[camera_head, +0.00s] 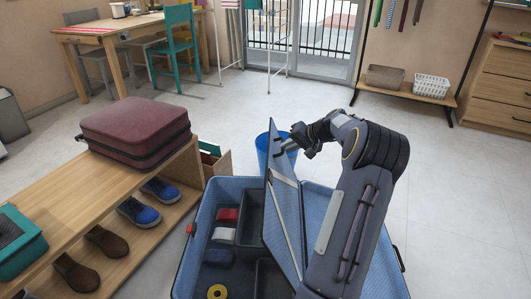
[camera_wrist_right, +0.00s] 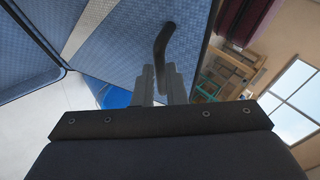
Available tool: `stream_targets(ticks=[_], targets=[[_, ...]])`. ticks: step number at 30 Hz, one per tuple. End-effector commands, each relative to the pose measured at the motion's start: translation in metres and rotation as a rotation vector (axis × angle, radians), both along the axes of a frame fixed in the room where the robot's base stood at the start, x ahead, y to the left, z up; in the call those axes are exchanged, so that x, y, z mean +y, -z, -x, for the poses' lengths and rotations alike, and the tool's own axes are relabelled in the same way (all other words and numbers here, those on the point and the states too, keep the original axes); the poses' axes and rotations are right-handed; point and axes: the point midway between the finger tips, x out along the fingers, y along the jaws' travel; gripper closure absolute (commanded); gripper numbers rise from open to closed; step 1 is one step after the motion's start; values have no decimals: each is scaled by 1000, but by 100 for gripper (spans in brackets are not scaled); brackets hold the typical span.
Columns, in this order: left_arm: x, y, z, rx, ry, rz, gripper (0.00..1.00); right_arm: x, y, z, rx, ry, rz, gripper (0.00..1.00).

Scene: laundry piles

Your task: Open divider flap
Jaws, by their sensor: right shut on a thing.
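The blue divider flap (camera_head: 287,205) stands steeply tilted up along the middle of the open blue suitcase (camera_head: 190,247). In the right wrist view the flap (camera_wrist_right: 130,45) fills the top, with a pale strap across it and a dark curved pull (camera_wrist_right: 162,42) on its face. My right gripper (camera_head: 287,146) is at the flap's upper edge, its fingers (camera_wrist_right: 165,78) shut on the pull. My right forearm hides part of the flap and the suitcase's right half. My left gripper is not in view.
The suitcase's left half holds dark bins, folded red and white cloths and a yellow roll (camera_head: 217,292). A wooden bench (camera_head: 115,180) with a maroon case (camera_head: 135,127) and shoes stands to the left. A blue bin (camera_head: 262,150) stands behind. Floor to the right is clear.

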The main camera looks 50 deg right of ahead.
Motion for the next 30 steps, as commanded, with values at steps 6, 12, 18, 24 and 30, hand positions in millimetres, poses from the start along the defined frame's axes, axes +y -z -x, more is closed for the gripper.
stream_targets(ticks=[6, 12, 18, 24, 30], targets=[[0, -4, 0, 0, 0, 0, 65, -39, 20, 59, -91, 9, -122, 100], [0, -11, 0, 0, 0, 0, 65, -61, 23, 87, -184, 8, -193, 100], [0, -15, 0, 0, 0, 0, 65, -74, 26, 102, -237, 6, -232, 100], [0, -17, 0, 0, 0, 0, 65, -79, 28, 108, -258, 6, -247, 100], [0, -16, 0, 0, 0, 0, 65, -79, 28, 108, -261, 7, -249, 100]])
